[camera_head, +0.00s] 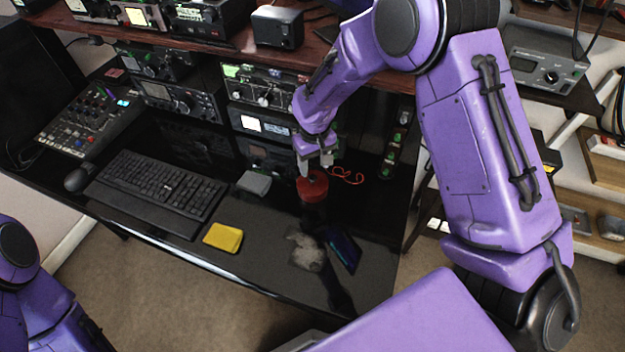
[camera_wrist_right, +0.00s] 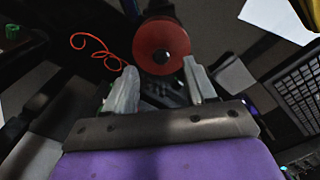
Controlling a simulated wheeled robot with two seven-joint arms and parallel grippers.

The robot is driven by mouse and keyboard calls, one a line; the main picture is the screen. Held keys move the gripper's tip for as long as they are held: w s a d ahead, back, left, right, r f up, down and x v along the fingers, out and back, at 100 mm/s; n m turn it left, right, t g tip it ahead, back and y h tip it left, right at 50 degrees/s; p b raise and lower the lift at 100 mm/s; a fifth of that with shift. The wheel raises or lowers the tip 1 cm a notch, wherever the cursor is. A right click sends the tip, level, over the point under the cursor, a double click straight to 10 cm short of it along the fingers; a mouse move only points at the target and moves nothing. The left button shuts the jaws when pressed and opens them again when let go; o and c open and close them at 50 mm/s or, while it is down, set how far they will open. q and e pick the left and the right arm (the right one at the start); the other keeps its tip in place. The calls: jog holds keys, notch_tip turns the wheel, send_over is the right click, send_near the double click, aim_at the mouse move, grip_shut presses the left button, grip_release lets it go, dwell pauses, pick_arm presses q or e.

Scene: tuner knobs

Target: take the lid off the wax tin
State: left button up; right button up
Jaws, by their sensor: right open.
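The wax tin (camera_head: 312,190) is a round red tin on the black desk. In the right wrist view its red lid (camera_wrist_right: 150,37) shows as a disc with a small dark knob (camera_wrist_right: 163,56) at its middle. My right gripper (camera_head: 316,164) points down just above the tin in the head view. In the right wrist view the open fingers (camera_wrist_right: 158,84) are empty, and the lid shows just beyond their tips. I cannot tell whether a fingertip touches it. Of my left arm, only links show at the lower left; its gripper is out of view.
A thin red wire (camera_head: 347,176) lies right of the tin. A grey box (camera_head: 254,183), a yellow cloth (camera_head: 222,237) and a keyboard (camera_head: 157,190) are to the left. Radio units stand behind. A dark blue flat item (camera_head: 343,249) lies near the front edge.

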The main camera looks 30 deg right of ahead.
aim_at(313, 177)
jog(key=f, duration=0.3)
jog(key=w+f, duration=0.1)
jog(key=f, duration=0.1)
jog(key=shift+f+p, duration=0.35)
jog(key=shift+f, duration=0.05)
jog(key=shift+s+r, duration=0.1)
jog(key=shift+s, duration=0.05)
grip_shut()
